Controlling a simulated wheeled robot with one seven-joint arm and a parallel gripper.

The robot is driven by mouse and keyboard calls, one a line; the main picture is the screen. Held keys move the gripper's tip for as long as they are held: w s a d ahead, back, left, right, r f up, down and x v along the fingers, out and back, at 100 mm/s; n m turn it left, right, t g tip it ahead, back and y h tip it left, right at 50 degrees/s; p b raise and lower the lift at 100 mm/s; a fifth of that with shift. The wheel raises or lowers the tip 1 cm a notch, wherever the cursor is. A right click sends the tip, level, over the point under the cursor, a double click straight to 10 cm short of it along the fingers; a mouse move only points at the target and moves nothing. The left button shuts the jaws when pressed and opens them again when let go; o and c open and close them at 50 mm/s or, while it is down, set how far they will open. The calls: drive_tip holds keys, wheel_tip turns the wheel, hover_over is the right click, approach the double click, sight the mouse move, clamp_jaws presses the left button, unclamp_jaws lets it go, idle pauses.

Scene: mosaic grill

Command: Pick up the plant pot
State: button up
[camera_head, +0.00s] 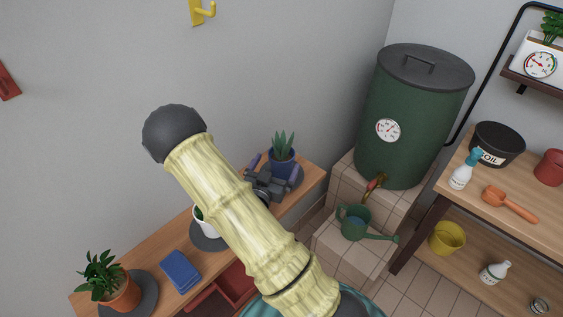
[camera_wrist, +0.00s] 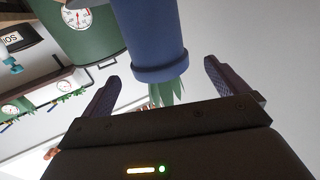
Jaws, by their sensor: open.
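A blue plant pot (camera_head: 282,157) with a spiky green plant stands on a dark round mat at the right end of the wooden bench. In the wrist view the blue pot (camera_wrist: 155,45) appears upside down, its leaves pointing down in the picture. My gripper (camera_head: 275,168) is open at this pot, one finger on each side. In the wrist view my gripper (camera_wrist: 160,72) has visible gaps between both fingers and the pot. A terracotta plant pot (camera_head: 120,293) stands at the bench's left end. A white pot (camera_head: 203,222) is partly hidden behind my arm.
A blue flat object (camera_head: 180,271) lies on the bench (camera_head: 168,240) between the terracotta and white pots. A green barrel (camera_head: 410,130) stands right of the bench, with a green watering can (camera_head: 355,222) below it. A shelf table with tools is at the right. The wall is behind the bench.

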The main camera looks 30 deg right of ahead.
sight(282, 153)
drive_tip(key=shift+w+d, duration=0.1)
drive_tip(key=p+x, duration=0.1)
drive_tip(key=x, duration=0.4)
drive_tip(key=shift+d, duration=0.1)
idle(0.6)
drive_tip(key=c, duration=1.3)
drive_tip(key=shift+r, duration=0.15)
wheel_tip(282, 153, up, 10)
drive_tip(key=shift+f, duration=0.1)
